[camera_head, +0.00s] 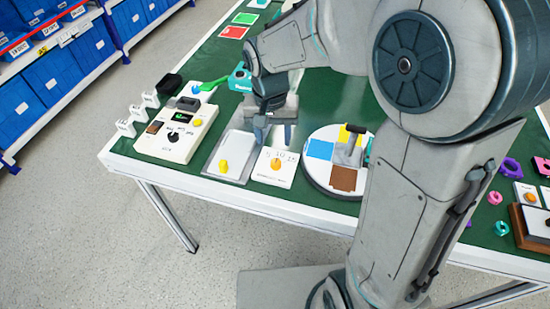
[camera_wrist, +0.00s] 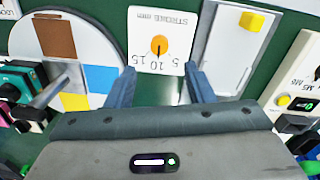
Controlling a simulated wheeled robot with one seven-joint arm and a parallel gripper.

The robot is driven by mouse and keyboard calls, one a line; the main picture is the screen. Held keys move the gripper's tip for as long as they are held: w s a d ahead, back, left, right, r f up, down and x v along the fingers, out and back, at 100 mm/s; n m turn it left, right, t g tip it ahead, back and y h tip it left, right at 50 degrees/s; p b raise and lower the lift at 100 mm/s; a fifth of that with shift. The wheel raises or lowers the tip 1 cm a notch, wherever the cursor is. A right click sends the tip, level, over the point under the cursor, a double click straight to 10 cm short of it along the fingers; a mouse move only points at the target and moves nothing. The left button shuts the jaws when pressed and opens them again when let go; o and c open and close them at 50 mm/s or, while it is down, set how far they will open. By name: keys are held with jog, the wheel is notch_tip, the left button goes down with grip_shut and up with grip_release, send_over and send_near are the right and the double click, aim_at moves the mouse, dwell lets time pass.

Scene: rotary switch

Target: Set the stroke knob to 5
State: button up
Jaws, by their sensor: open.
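The stroke knob (camera_wrist: 159,45) is a round orange-yellow knob on a white panel marked STROKE mm (camera_wrist: 143,28). Its dark pointer line seems to point at the middle number, which looks like 10. In the head view the knob (camera_head: 276,163) sits on its white panel (camera_head: 285,178) near the table's front edge. My gripper (camera_wrist: 161,86) is open and empty in the wrist view, its fingers on either side of the panel's numbered edge, apart from the knob. In the head view my gripper (camera_head: 275,132) hangs above and behind the panel.
Left of the panel is a grey tray with a yellow block (camera_head: 223,166), then a control box (camera_head: 175,132). Right of it is a round turntable (camera_head: 320,178) with coloured sectors and an upright handle. The objects stand close together on the green table top (camera_head: 345,92).

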aim_at(276, 162)
jog(key=f, duration=0.9)
jog(key=shift+d+b, duration=0.25)
jog(key=shift+b, duration=0.15)
jog(key=c, duration=1)
